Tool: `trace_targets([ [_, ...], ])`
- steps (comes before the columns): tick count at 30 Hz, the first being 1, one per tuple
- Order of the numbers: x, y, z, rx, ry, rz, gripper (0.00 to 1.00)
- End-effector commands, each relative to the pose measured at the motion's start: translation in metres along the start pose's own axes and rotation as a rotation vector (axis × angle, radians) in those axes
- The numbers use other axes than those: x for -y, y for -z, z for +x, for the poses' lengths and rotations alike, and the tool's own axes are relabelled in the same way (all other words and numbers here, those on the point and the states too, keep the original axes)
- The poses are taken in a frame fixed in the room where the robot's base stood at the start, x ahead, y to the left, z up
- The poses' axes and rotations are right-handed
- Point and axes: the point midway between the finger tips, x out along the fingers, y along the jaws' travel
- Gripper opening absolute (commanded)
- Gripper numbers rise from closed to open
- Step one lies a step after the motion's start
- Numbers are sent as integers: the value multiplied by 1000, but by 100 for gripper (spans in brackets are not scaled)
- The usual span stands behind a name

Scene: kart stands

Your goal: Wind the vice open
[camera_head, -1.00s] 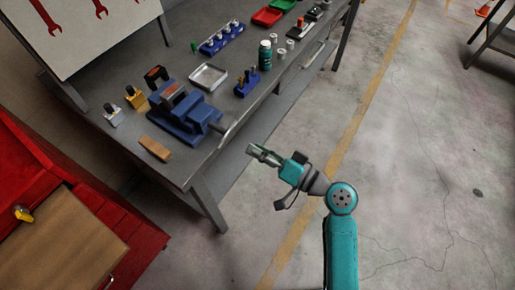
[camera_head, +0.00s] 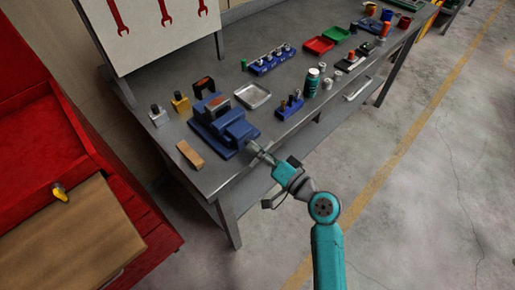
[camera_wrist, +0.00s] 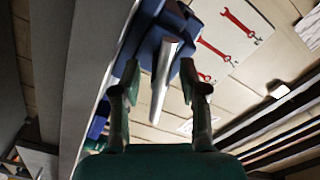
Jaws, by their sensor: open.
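The blue vice (camera_head: 222,128) sits at the near left end of the grey workbench, close to its front edge. My gripper (camera_head: 257,151) is at the vice's front end, just off the bench edge. In the wrist view the blue body of the vice (camera_wrist: 150,40) is ahead, and its bare metal handle bar (camera_wrist: 163,85) runs between the two fingers of my gripper (camera_wrist: 160,80). The fingers are open, with gaps showing on both sides of the bar. In the head view my gripper hides the bar.
A wooden block (camera_head: 190,154) lies left of the vice. A metal tray (camera_head: 252,96), a blue holder (camera_head: 290,107) and a green bottle (camera_head: 312,82) stand to its right. A red cabinet (camera_head: 80,150) is at left. The floor in front is clear.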

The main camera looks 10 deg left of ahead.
Motion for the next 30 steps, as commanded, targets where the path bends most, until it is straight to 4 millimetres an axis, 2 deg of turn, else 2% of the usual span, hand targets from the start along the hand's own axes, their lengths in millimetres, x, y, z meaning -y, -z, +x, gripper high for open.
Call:
trace_targets([
  [3,0,0,6,0,0,0,43],
  [11,0,0,7,-1,-1,0,43],
  [12,0,0,7,-1,-1,0,41],
  [17,0,0,7,-1,-1,0,1],
  [25,0,0,7,0,-1,26,0],
  [30,-1,0,7,-1,-1,159,0],
])
